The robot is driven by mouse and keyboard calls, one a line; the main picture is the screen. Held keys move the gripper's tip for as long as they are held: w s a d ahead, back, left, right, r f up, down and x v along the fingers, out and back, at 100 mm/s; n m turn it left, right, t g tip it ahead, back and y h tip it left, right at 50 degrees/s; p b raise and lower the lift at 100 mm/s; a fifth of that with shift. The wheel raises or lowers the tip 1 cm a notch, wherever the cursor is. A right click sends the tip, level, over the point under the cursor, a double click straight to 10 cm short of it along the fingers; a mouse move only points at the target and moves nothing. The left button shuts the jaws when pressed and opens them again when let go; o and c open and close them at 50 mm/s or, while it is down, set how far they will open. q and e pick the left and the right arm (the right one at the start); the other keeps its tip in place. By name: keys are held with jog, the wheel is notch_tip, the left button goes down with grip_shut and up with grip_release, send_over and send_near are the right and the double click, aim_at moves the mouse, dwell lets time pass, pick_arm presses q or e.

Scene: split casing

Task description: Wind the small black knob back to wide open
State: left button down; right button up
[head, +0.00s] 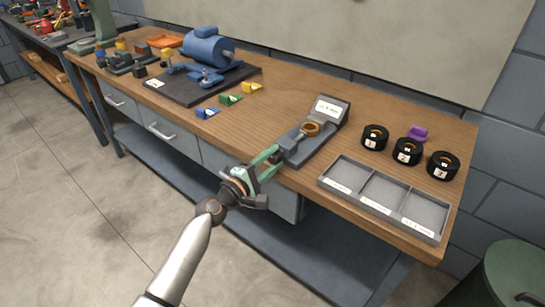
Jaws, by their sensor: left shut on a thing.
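A grey measuring stand (318,133) with a tilted display at its back lies near the front edge of the wooden bench. A bronze-coloured ring (310,129) sits on it, in front of the display. My left gripper (277,157), with green fingers, reaches in from the front and is shut at the near end of the stand. The small black knob is at the fingers and mostly hidden by them; I cannot read how far it is wound. My right gripper is out of view.
A grey tray (383,208) with three compartments lies to the right. Three black rings (407,152) and a purple piece (418,133) stand behind it. Small blue, green and yellow blocks (229,100) lie to the left, before a blue motor (208,47) on a dark plate.

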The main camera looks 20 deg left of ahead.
pick_arm(q)
jog(key=shift+n, duration=0.6)
jog(key=shift+c, duration=2)
grip_release()
jog(key=shift+s, duration=0.1)
jog(key=v, duration=1.2)
jog(key=shift+s, duration=0.15)
jog(key=shift+a, duration=0.1)
